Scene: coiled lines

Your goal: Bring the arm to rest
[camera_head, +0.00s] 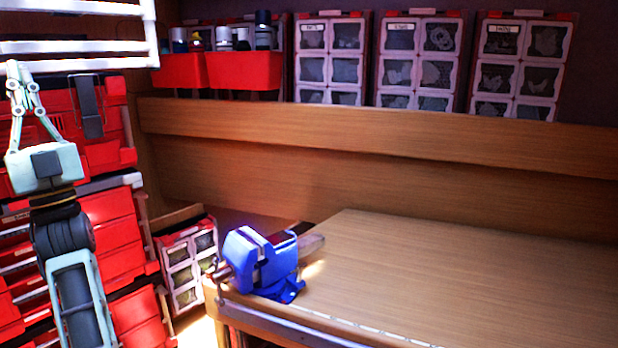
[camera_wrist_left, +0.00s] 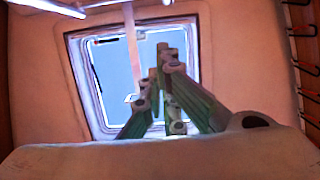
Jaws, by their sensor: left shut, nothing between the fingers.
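My left arm rises along the left side of the head view, with its left gripper (camera_head: 14,68) pointing straight up. The fingers are shut and hold nothing. The fingertips show just below or in front of the white rails at the top left; I cannot tell whether they touch. In the left wrist view the gripper (camera_wrist_left: 165,55) points up toward a square ceiling window (camera_wrist_left: 110,65), with its fingers together and empty. My right gripper is not in either view.
Red drawer units (camera_head: 110,210) stand close behind my left arm. White rails (camera_head: 80,47) hang at the top left. A blue vise (camera_head: 262,262) sits on the wooden workbench (camera_head: 450,270), whose top is otherwise clear. Red bins (camera_head: 245,70) and several part cases (camera_head: 420,60) line the back shelf.

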